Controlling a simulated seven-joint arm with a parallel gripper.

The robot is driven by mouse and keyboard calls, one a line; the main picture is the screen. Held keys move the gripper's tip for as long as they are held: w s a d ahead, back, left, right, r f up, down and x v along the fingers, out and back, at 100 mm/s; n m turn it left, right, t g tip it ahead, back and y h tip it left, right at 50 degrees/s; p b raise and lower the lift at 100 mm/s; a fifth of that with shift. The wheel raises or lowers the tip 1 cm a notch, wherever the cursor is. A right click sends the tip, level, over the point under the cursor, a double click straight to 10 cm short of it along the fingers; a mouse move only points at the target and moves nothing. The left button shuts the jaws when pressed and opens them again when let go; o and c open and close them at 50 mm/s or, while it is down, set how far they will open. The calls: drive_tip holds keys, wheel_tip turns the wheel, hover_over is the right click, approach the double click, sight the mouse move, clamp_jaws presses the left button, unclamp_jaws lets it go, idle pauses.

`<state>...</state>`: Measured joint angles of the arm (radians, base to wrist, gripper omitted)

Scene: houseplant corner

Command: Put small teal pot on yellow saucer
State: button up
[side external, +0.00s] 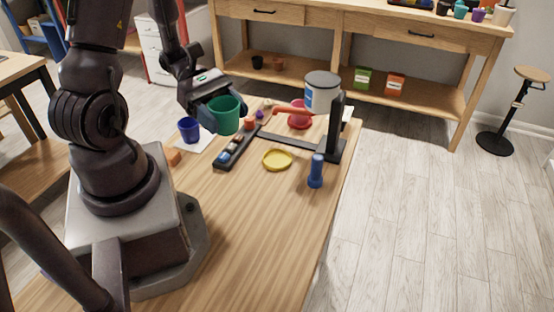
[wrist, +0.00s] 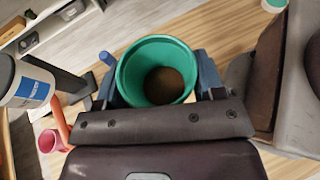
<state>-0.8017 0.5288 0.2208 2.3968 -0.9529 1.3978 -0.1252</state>
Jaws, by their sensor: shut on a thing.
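My gripper (side external: 222,112) is shut on a teal-green pot (side external: 226,118), with a finger on each side of it in the wrist view. The pot (wrist: 148,52) is upright or nearly so, and its brown inside shows from above. I cannot tell how far its base is above the table. The yellow saucer (side external: 277,160) lies flat and empty on the table, to the right of and nearer the side camera than the pot. The saucer is not seen in the wrist view.
A blue pot (side external: 189,130), red pot (side external: 299,117) and paint can (side external: 321,92) are nearby. The front table is clear.

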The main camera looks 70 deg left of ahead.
drive_tip(key=f, duration=0.4)
drive_tip(key=shift+w+a+f, duration=0.1)
drive_tip(key=shift+w, duration=0.2)
drive_tip(key=w+a+f, duration=0.3)
drive_tip(key=w, duration=0.4)
hover_over(277, 160)
wheel_tip(277, 160, down, 6)
drive_tip(key=shift+f, duration=1.85)
drive_tip(key=shift+f, duration=0.1)
drive_tip(key=o, duration=0.9)
